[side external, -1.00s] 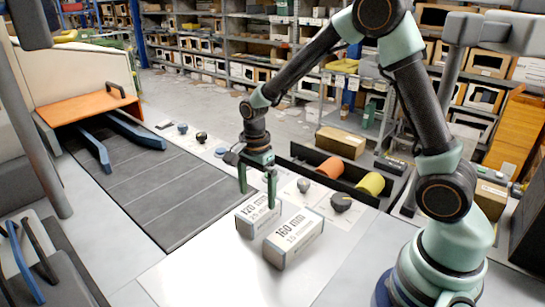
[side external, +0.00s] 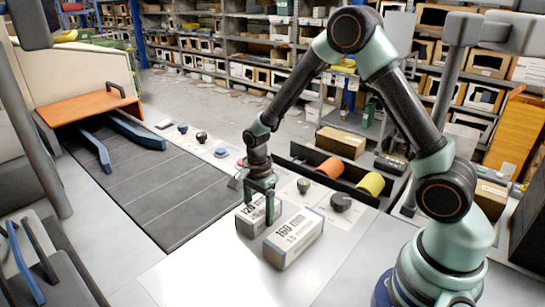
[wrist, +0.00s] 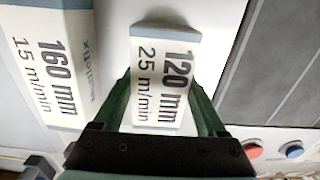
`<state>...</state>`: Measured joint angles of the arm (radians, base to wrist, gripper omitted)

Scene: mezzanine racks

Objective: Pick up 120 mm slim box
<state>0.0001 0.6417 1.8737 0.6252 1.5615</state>
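The 120 mm slim box (side external: 246,220) is white with grey-blue ends and stands on the pale work surface, partly hidden behind my gripper in the side view. My gripper (side external: 258,207) is lowered over it, one finger on each side. In the wrist view, the printed top of the 120 mm box (wrist: 164,75) lies between the two green fingers of my gripper (wrist: 162,85). The fingers look open around the box; firm contact is not visible.
A larger 160 mm box (side external: 294,238) stands close to the right in the side view. A dark knob (side external: 341,201) and a tray with orange (side external: 329,167) and yellow rolls (side external: 370,184) lie behind. A grey conveyor (side external: 150,190) is left; the front surface is clear.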

